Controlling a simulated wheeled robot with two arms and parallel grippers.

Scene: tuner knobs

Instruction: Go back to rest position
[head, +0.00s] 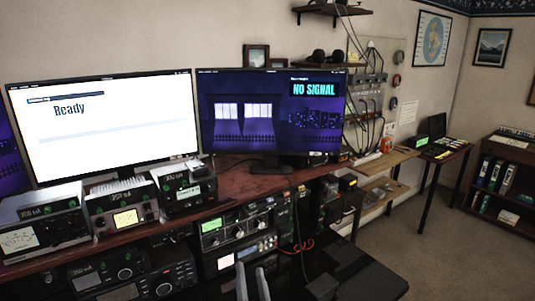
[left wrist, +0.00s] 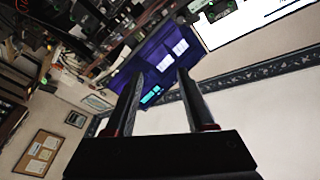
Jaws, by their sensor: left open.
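My left gripper (head: 252,284) shows at the bottom of the head view as two grey fingers pointing up, apart and empty. It is in front of the stacked radio units below the shelf and touches nothing that I can see. In the left wrist view its two dark fingers (left wrist: 158,75) are spread, with nothing between them; the purple monitor lies far beyond. A radio unit with knobs (head: 238,228) stands under the shelf, just above and left of the gripper in the picture. My right gripper is not in view.
A white "Ready" monitor (head: 105,125) and a purple "NO SIGNAL" monitor (head: 272,112) stand on the red-brown shelf (head: 235,178). Several meters and radios (head: 122,207) line the left. A side table (head: 440,152) and a bookcase (head: 505,180) are at right. Open floor (head: 430,235) lies between.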

